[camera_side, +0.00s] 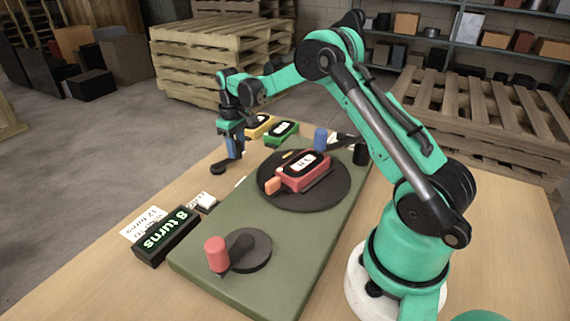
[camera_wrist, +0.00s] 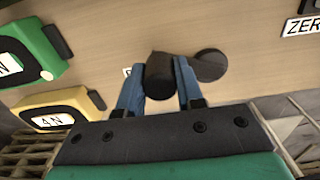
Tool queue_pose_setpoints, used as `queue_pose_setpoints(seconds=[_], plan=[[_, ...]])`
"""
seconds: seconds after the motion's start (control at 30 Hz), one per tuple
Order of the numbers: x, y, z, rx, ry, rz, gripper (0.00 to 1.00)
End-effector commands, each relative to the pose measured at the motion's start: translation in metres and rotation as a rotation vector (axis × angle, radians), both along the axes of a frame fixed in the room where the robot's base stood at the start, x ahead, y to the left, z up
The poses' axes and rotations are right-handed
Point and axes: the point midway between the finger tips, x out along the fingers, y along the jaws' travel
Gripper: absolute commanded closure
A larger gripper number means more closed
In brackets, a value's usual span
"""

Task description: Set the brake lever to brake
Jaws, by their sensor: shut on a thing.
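The fingers hide part of the lever in the side view. Its brake marking cannot be read.
The green base (camera_side: 215,280) carries a dark turntable (camera_side: 325,197) with a red gauge (camera_side: 305,171) and a red-knobbed crank (camera_side: 215,252). An "8 turns" display (camera_side: 165,235) stands at left. Yellow (camera_side: 259,127) and green (camera_side: 281,133) gauges are close behind my gripper.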

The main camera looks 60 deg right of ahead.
Motion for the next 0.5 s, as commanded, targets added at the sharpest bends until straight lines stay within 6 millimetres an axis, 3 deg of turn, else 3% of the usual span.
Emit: queue_pose_setpoints(seconds=[0.5], plan=[[-0.019,0.013,0.000,0.000,0.001,-0.411,1.00]])
